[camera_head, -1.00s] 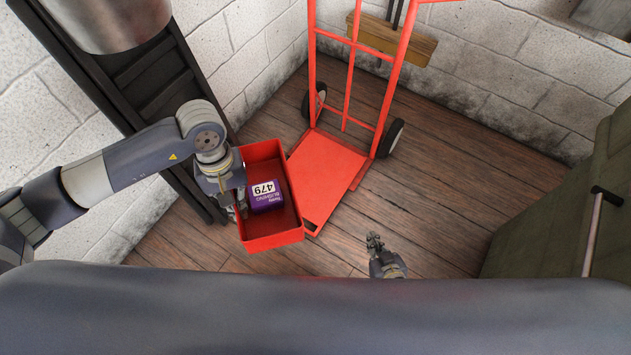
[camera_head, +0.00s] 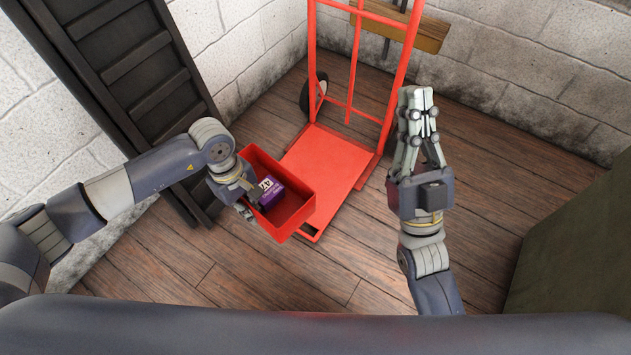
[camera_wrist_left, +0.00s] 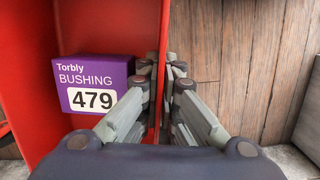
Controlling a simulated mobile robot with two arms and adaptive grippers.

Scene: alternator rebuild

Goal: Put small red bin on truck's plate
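The small red bin (camera_head: 298,207) hangs from my left gripper (camera_head: 250,203), over or beside the near left part of the truck's plate. A purple box marked "BUSHING 479" (camera_head: 270,191) sits inside the bin; it also shows in the left wrist view (camera_wrist_left: 93,84). In the left wrist view my left gripper (camera_wrist_left: 170,70) has its fingers closed on the bin's wall (camera_wrist_left: 163,30), one on each side. The red hand truck's plate (camera_head: 325,165) lies flat on the floor, partly hidden by the bin. My right gripper (camera_head: 416,95) points up at the right, empty, fingertips close together.
The truck's upright red frame (camera_head: 402,60) and a black wheel (camera_head: 313,92) stand behind the plate. A dark shelf or ladder-like rack (camera_head: 140,75) leans at the left wall. A green-grey cabinet (camera_head: 575,250) is at the right. Wooden floor (camera_head: 270,275) is free in front.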

